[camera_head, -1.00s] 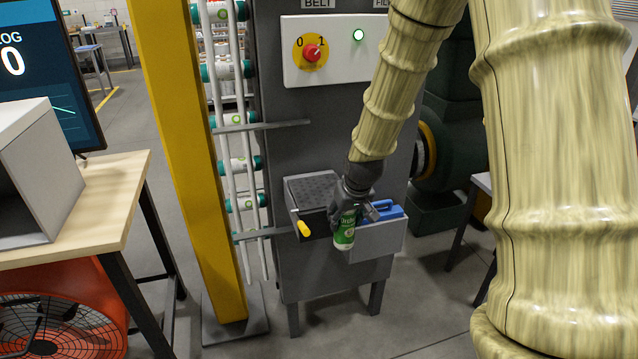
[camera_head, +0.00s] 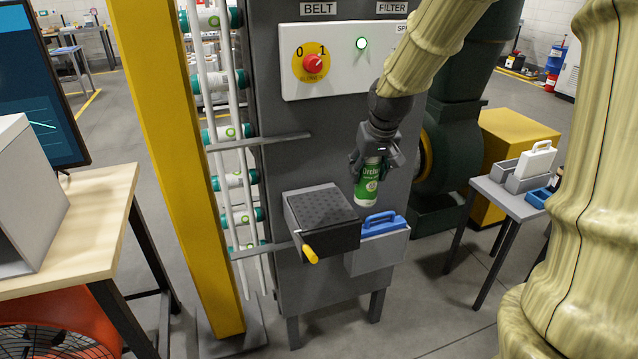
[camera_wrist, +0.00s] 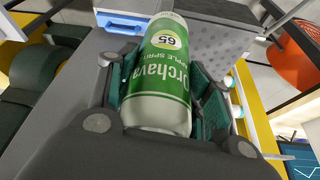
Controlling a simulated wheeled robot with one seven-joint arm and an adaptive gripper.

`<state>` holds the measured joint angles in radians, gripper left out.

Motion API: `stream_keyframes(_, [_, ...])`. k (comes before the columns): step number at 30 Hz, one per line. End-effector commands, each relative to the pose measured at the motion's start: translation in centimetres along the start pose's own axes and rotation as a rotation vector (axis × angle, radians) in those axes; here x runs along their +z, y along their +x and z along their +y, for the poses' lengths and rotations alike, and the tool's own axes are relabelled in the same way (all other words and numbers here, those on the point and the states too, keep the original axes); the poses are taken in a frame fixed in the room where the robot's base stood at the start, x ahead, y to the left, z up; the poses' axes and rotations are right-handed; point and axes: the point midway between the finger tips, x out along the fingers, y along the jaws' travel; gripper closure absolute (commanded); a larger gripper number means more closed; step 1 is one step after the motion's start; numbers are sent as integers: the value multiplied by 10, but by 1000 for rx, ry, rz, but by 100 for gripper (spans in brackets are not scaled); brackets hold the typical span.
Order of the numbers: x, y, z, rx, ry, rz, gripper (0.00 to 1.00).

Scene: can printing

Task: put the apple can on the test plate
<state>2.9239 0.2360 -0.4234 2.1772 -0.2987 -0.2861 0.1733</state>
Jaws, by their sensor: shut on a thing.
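The apple can (camera_head: 366,184) is green and white and hangs upright below my gripper (camera_head: 374,157) in the head view. My gripper is shut on it, in front of the grey machine and above the blue-handled box. In the wrist view the can (camera_wrist: 165,75) lies between my fingers, and its label reads "Orchava Apple Spritz" with the number 65. The test plate is probably the dark, dotted top (camera_head: 318,207) of the small box on the machine's front, left of and below the can. That top is bare. It shows partly in the wrist view (camera_wrist: 215,37).
A yellow handle (camera_head: 309,254) sticks out from the dark box. A grey bin (camera_head: 380,250) with a blue-handled object (camera_head: 380,222) sits right beside it. A control panel (camera_head: 340,60) with a red knob is above. A yellow post (camera_head: 180,160) and a can rack (camera_head: 230,150) stand to the left.

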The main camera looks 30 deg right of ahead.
Motion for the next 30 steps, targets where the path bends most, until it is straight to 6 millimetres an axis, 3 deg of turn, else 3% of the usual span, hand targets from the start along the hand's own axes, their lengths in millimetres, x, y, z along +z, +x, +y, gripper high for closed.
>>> stream_keyframes(16, [-49,28,-83,1,-1,-2,59])
stream_keyframes(30, [-56,44,-103,1,-1,-3,59])
